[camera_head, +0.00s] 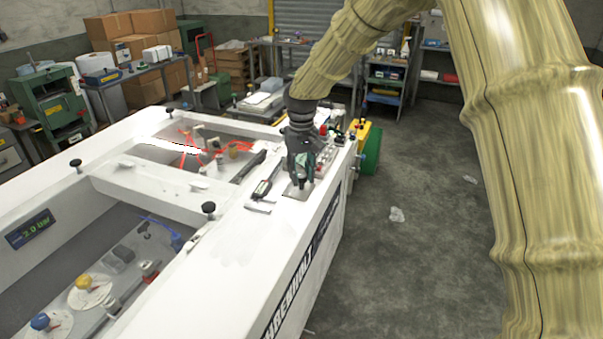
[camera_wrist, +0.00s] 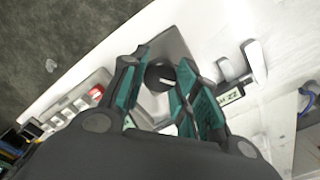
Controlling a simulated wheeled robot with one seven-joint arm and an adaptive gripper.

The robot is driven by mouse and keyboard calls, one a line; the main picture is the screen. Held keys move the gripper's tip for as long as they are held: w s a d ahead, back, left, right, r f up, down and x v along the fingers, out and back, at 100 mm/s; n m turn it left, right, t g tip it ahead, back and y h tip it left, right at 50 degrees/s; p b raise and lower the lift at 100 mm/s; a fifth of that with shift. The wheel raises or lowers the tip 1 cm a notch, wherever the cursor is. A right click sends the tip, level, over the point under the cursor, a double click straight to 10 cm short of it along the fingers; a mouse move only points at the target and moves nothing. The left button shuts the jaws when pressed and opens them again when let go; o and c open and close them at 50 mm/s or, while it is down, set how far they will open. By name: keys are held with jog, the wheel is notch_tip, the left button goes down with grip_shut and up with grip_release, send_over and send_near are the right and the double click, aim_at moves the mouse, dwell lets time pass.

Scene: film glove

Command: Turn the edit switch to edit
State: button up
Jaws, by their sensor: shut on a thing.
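The edit switch looks like a black round knob (camera_head: 302,183) on a grey square plate (camera_head: 292,194) set in the white top of the machine. My gripper (camera_head: 302,172) reaches down over it from above. In the wrist view the dark knob (camera_wrist: 158,77) sits between the two green-padded fingers of my gripper (camera_wrist: 163,63), above the grey plate (camera_wrist: 172,46). The fingers are shut on the knob. They hide part of its sides, and no edit marking is readable.
A red button (camera_head: 323,130) and several small controls stand behind. The floor (camera_head: 420,220) right of the machine is mostly clear.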

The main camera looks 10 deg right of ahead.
jog(key=m, duration=0.2)
jog(key=m+b, duration=0.1)
jog(key=m, duration=0.1)
jog(key=shift+w+r, duration=0.15)
jog(key=shift+r, duration=0.05)
jog(key=m, duration=0.4)
jog(key=shift+r+m, duration=0.1)
jog(key=shift+m, duration=0.2)
jog(key=m, duration=0.5)
jog(key=shift+r, duration=0.1)
jog(key=shift+m, duration=1.7)
jog(key=o, duration=1)
jog(key=shift+f, duration=0.3)
jog(key=shift+o, duration=0.2)
jog(key=shift+r, duration=0.15)
